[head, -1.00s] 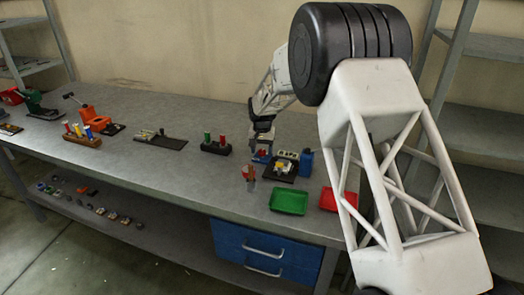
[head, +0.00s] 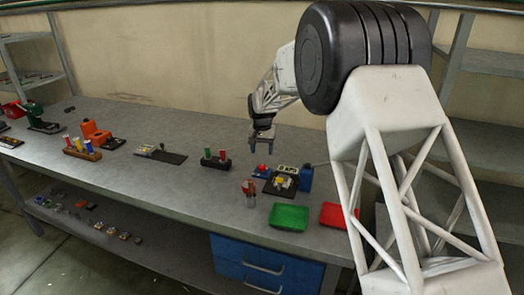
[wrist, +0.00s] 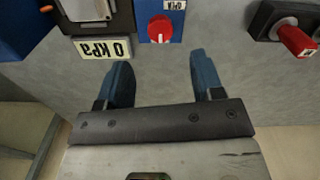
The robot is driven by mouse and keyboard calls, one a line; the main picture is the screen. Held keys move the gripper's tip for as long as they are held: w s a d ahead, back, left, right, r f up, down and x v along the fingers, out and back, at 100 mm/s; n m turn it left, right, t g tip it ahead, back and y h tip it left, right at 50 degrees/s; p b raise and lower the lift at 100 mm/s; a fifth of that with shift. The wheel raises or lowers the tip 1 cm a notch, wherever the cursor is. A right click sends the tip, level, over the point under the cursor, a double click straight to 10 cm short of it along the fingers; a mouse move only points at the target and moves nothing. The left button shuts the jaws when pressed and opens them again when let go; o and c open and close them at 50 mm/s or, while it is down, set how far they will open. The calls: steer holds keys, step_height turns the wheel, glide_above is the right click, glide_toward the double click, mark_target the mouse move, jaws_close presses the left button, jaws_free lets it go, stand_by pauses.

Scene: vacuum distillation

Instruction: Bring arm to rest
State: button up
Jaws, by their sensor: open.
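My gripper (head: 262,143) is open and empty above the workbench (head: 130,185) in the head view. In the wrist view my gripper's (wrist: 162,82) two blue fingers stand apart, with only grey bench surface between them. Ahead of the fingertips is a blue box with a red knob (wrist: 160,29), labelled "OPEN". To its left is a plate reading "0 kPa" (wrist: 102,48) in front of a dark device. In the head view these sit just below and to the right of my gripper, and the gripper appears clear of them.
A green tray (head: 289,217) and a red tray (head: 332,216) lie near the bench's front edge. A blue container (head: 307,179) stands by the device. A dark rack (head: 216,162) with red and green pieces is left of my gripper. Screwdriver-like tools (head: 250,192) stand in front.

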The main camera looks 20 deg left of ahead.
steer(key=s+d+r, duration=0.6)
steer(key=s+d, duration=0.1)
steer(key=d, duration=0.4)
steer(key=s+d+r+m+t, duration=0.1)
steer(key=s+d+r, duration=0.5)
steer(key=d, duration=0.5)
steer(key=s+d+r, duration=0.7)
steer(key=d, duration=0.3)
steer(key=s+d+f, duration=0.1)
steer(key=s+d, duration=0.5)
steer(key=s, duration=0.5)
steer(key=s+d+f+t, duration=0.1)
steer(key=s+d, duration=0.5)
steer(key=s, duration=0.5)
steer(key=s+d+f+m, duration=0.1)
steer(key=s+d+f, duration=0.1)
steer(key=s+d, duration=0.4)
steer(key=s, duration=0.5)
steer(key=shift+d+t, duration=0.15)
steer(key=shift+t, duration=0.15)
